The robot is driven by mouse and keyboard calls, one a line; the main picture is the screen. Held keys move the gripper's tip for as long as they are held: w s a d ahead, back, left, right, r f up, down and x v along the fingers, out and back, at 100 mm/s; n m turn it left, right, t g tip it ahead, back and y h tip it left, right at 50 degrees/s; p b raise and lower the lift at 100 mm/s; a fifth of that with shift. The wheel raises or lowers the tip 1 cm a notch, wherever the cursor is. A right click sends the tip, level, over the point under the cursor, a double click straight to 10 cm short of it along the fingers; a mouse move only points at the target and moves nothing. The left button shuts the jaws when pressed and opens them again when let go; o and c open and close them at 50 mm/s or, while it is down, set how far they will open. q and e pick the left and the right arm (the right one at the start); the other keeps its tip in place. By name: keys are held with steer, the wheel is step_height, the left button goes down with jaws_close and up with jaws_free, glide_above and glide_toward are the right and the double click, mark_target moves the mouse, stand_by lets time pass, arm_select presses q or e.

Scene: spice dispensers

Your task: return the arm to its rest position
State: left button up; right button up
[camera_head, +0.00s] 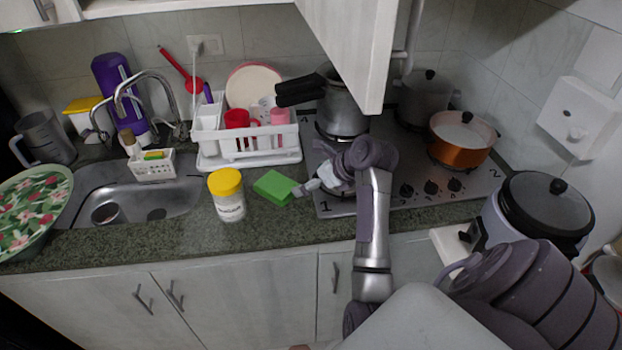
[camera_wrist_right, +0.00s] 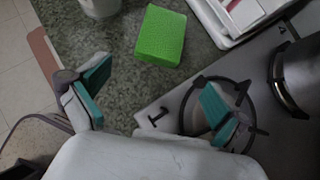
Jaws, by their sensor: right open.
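My right gripper (camera_head: 312,187) is over the front left corner of the stove, just right of a green sponge. My right arm reaches up to it from the bottom of the head view. In the right wrist view the two teal-padded fingers of the right gripper (camera_wrist_right: 155,100) are spread wide with nothing between them. The green sponge (camera_wrist_right: 161,35) lies on the counter beyond them. My left gripper is not in view.
A yellow-lidded jar (camera_head: 229,197) stands on the counter (camera_head: 150,240) left of the sponge. A white dish rack (camera_head: 250,158) is behind. The stove (camera_head: 395,185) holds a pressure cooker (camera_head: 343,112) and an orange pot (camera_head: 460,140). A rice cooker (camera_head: 535,215) stands at right.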

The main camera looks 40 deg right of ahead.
stand_by(0.5)
